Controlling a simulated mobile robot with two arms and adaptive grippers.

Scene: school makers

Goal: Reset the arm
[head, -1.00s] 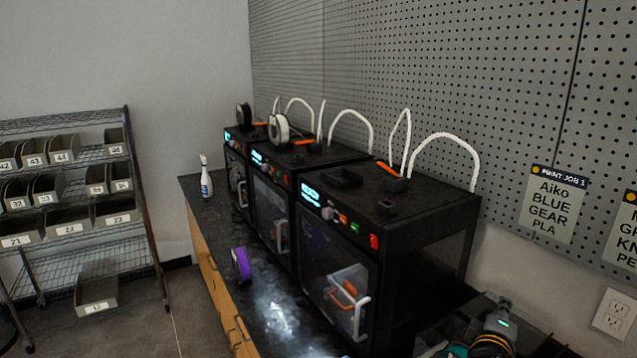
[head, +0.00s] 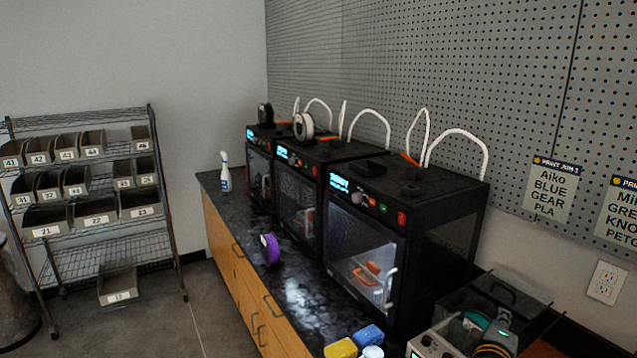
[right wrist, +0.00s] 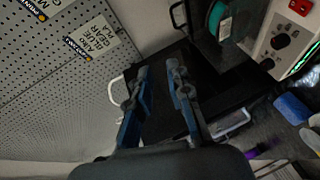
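My right gripper (right wrist: 160,72) shows in the right wrist view with its two blue-grey fingers apart and nothing between them. Behind the fingers are the dark body and white handle of a printer, some distance away. In the head view, part of my right arm (head: 497,335) shows at the bottom right, in front of a box holding a teal spool. Its fingers cannot be made out there. My left arm and gripper are in neither view.
Three black printers (head: 405,235) stand along the dark counter (head: 325,315) against the pegboard wall. A wire bin shelf (head: 165,220) stands left; floor between is clear.

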